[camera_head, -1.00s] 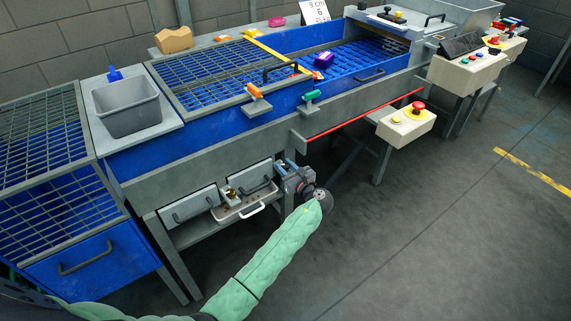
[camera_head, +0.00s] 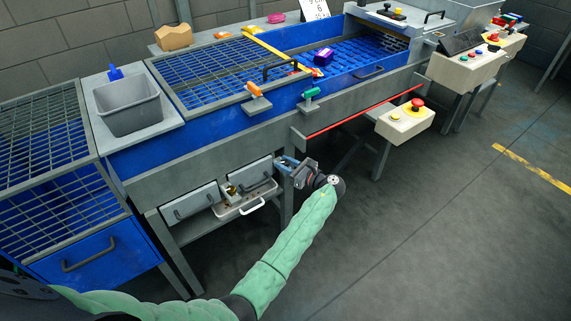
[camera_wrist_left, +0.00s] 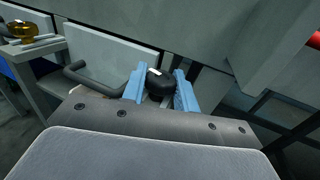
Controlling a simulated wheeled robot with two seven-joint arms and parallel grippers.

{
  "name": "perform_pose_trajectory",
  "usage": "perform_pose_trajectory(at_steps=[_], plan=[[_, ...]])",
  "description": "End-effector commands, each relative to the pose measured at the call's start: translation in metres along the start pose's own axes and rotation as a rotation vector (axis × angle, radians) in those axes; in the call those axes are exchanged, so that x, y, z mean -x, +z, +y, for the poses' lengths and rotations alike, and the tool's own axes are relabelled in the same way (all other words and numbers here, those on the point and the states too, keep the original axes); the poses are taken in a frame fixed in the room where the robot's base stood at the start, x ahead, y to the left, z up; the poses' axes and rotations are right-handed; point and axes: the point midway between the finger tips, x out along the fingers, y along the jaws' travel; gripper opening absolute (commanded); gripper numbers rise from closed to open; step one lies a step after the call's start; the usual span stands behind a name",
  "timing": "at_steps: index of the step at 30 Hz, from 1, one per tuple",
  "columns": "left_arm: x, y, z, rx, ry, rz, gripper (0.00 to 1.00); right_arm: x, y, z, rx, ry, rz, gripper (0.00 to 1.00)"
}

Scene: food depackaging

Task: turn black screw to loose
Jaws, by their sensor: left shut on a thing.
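The black screw (camera_wrist_left: 160,82) shows in the left wrist view as a dark round knob with a pale mark on top. It sits between the two blue fingers of my left gripper (camera_wrist_left: 160,90), which is shut on it. In the head view my left gripper (camera_head: 288,165) is at the front of the machine's lower frame, just right of the right-hand grey drawer. The screw itself is hidden there by the gripper. My right gripper is not in view.
Two grey drawers with handles (camera_head: 190,203) and a pale tray (camera_head: 243,207) with a brass-coloured part (camera_head: 232,189) are left of the gripper. A red rod (camera_head: 365,119) and a control box with a red button (camera_head: 403,124) are to the right. The floor in front is clear.

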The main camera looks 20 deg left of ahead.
Motion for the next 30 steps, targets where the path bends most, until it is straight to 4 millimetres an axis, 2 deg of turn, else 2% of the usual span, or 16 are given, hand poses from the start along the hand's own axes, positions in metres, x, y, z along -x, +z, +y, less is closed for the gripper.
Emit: perform_pose_trajectory(at_steps=[4, 5, 7, 8, 19, 30], plan=[[-0.001, 0.000, 0.000, 0.000, 0.000, 0.000, 0.07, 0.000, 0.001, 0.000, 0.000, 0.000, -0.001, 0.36], [-0.001, 0.000, 0.000, 0.000, 0.000, 0.000, 0.33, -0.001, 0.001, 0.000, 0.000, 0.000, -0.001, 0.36], [-0.001, 0.000, 0.000, 0.000, 0.000, 0.000, 0.47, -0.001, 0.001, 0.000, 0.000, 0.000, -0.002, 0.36], [-0.001, 0.000, 0.000, 0.000, 0.000, 0.000, 0.49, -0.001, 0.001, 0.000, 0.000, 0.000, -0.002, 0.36], [0.006, -0.001, 0.000, 0.001, -0.002, 0.001, 0.49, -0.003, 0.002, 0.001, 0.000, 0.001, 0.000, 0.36], [0.059, -0.001, -0.001, 0.002, -0.002, 0.002, 0.49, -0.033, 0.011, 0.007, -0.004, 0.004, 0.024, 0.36]])
